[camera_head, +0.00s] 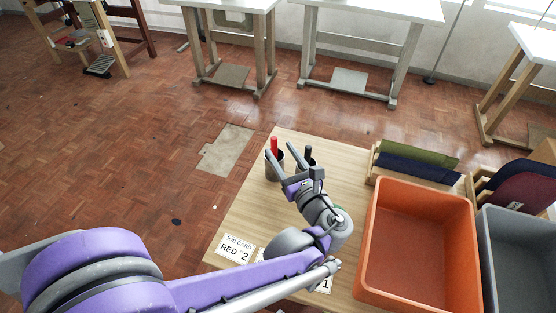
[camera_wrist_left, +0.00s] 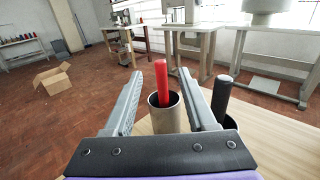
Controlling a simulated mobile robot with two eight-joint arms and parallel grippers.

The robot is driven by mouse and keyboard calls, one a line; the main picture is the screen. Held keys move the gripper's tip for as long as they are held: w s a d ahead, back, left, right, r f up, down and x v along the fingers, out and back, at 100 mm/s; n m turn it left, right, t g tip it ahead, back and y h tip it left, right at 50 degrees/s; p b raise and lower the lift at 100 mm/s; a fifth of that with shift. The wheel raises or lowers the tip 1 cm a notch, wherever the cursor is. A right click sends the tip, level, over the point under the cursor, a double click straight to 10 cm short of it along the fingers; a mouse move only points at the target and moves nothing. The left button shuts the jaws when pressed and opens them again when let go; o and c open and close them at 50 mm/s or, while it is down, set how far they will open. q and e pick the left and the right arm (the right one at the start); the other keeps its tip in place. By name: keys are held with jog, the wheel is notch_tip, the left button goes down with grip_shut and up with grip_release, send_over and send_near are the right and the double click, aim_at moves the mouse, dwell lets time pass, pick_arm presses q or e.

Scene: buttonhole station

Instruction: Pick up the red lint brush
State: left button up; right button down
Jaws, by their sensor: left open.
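The red lint brush (camera_head: 274,145) stands upright in a metal cup (camera_head: 270,168) near the back left corner of the wooden table. In the left wrist view the brush (camera_wrist_left: 161,82) rises from the cup (camera_wrist_left: 172,118), and only its upper part shows. My left gripper (camera_head: 300,158) is open and empty. In the left wrist view its two fingers (camera_wrist_left: 160,84) lie to either side of the brush in the picture; I cannot tell whether the brush is between the tips or beyond them. My right gripper is not in view.
A dark-handled brush (camera_wrist_left: 221,97) stands in a second cup just right of the red one. A job card reading RED 2 (camera_head: 236,247) lies at the front left. An orange bin (camera_head: 418,190) and a grey bin (camera_head: 520,225) stand right, with folded cloth (camera_head: 418,152) behind.

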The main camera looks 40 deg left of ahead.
aim_at(273, 138)
pick_arm(q)
jog(key=b+x, duration=0.1)
jog(key=x, duration=0.7)
jog(key=shift+w, duration=0.15)
grip_shut()
